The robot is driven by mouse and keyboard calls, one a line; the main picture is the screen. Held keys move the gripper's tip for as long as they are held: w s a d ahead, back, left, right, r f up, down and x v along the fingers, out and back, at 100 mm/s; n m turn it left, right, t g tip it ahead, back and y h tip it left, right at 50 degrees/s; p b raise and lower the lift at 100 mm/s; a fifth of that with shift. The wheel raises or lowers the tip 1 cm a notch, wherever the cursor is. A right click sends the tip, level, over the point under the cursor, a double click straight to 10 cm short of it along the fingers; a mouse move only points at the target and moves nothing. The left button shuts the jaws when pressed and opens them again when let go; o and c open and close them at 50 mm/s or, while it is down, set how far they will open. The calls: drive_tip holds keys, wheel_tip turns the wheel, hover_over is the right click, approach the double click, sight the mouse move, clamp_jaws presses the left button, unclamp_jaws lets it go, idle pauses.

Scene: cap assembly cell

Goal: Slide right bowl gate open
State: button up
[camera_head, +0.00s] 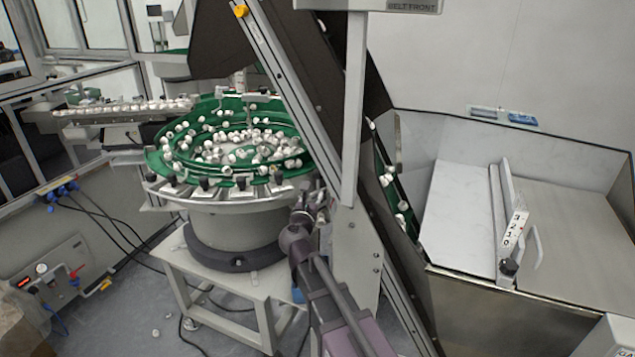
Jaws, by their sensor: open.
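A green feeder bowl (160,160) filled with white caps stands at the left centre on a round grey base. Dark knobs and small metal plates line its front rim. My gripper (316,192) is open at the bowl's right edge, in front of the slanted conveyor frame. It is small in view, and I cannot tell whether its fingers touch anything. No part is clearly recognisable as the right bowl gate. At the far right, a hopper has a flat panel (572,235) with a handle, beside an upright strip (508,205) with a numbered label and a black knob.
A slanted conveyor (290,85) and a grey post (353,120) stand close to my gripper's right. A track of caps (125,108) runs left from the bowl. Cables (105,225) hang at the left. A few caps lie on the floor (130,320).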

sight(318, 182)
drive_tip(key=w, duration=0.2)
drive_tip(key=w+d, duration=0.1)
drive_tip(key=w, duration=0.5)
drive_tip(key=shift+w+d, duration=0.1)
drive_tip(key=shift+d, duration=0.05)
clamp_jaws()
